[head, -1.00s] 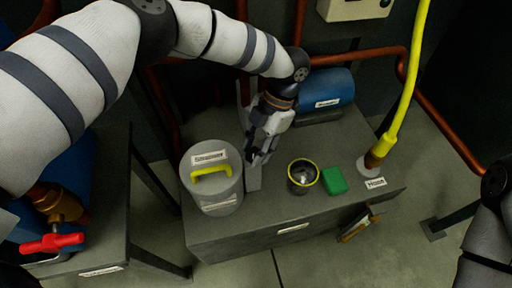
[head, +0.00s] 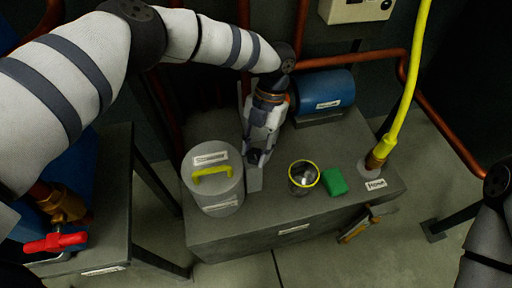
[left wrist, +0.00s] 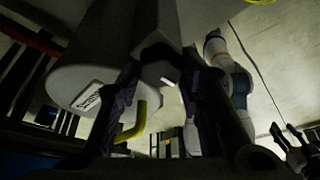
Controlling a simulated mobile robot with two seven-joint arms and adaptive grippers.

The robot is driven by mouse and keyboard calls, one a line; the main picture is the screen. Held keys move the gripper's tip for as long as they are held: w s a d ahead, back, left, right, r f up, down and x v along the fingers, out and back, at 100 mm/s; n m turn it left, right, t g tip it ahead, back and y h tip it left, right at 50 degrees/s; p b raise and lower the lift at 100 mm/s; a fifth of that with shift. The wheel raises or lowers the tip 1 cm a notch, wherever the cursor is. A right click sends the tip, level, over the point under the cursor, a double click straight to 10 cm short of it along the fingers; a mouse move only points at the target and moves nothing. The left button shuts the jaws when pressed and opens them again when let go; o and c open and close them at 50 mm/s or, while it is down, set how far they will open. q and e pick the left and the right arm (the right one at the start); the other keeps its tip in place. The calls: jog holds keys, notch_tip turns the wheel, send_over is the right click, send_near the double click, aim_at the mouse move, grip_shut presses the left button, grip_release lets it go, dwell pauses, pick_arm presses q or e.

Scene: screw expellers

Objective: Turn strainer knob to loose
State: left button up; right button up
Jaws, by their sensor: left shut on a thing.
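The strainer (head: 222,187) is a grey cylinder with a labelled lid and a yellow handle (head: 212,173), on the left of the grey bench. A narrow grey post (head: 254,179) stands just right of it. My left gripper (head: 257,155) points down at the top of this post and is shut on a small knob there, mostly hidden by the fingers. In the left wrist view, the strainer (left wrist: 75,80) is left of the fingers (left wrist: 165,95). My right gripper (left wrist: 292,143) shows at the lower right of that view, its dark fingers apart and empty.
A black cup with a yellow rim (head: 303,178) and a green block (head: 334,182) stand right of the post. A yellow hose (head: 400,115) rises at the bench's right. A blue cylinder (head: 325,90) lies behind. A red valve handle (head: 55,242) is at left.

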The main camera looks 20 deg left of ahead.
pick_arm(q)
jog(key=o, duration=1.2)
jog(key=shift+c, duration=0.2)
jog(key=v, duration=1.2)
jog(key=shift+s, duration=0.1)
